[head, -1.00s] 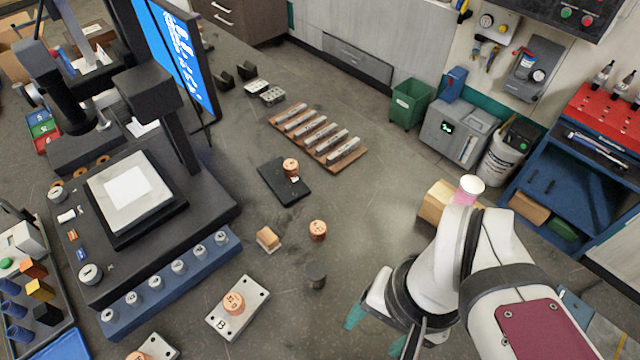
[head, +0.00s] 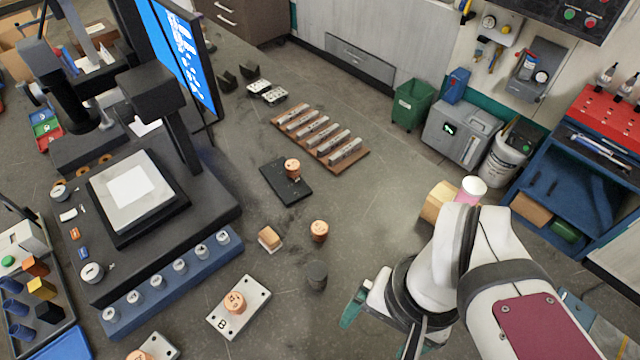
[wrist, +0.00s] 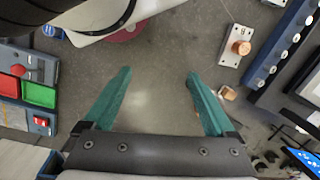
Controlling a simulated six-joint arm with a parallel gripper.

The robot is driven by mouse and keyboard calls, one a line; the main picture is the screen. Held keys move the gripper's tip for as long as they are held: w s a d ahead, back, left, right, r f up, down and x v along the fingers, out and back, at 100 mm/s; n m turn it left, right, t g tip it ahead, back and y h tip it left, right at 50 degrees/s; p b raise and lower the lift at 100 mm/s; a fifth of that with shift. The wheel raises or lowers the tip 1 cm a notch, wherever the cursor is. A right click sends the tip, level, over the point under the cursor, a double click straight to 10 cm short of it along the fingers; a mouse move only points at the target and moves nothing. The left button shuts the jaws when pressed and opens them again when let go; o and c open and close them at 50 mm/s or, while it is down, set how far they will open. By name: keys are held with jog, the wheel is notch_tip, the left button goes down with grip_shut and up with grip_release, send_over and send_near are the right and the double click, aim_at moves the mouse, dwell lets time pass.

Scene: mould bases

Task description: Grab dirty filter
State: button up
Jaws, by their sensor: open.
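The dark cylinder is not clearly visible there and may be hidden by the right finger. A copper cylinder (head: 319,231) stands just behind the dark one in the head view.
A tan block (head: 269,238) and a white plate (head: 256,293) bearing a copper piece (head: 234,301) lie left of the cylinder. A black plate (head: 273,184) and a brown rack (head: 352,163) are behind. The black machine (head: 200,210) fills the left. Bare surface surrounds the cylinder.

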notch_tip(320, 180, down, 2)
jog(key=w+n+g+h, duration=0.1)
jog(key=n+g+h, duration=0.1)
jog(key=n+h, duration=0.3)
jog(key=n+t+h, duration=0.6)
jog(key=n+t, duration=0.6)
jog(key=n, duration=1.5)
send_near(326, 267)
jog(key=shift+n, duration=0.4)
jog(key=x, duration=0.3)
jog(key=f+x, duration=0.1)
jog(key=x, duration=0.3)
jog(key=a+f+x, duration=0.1)
jog(key=x, duration=0.3)
jog(key=shift+w+d+f, duration=0.15)
jog(key=shift+w+d, duration=0.05)
jog(key=shift+w, duration=0.05)
grip_shut()
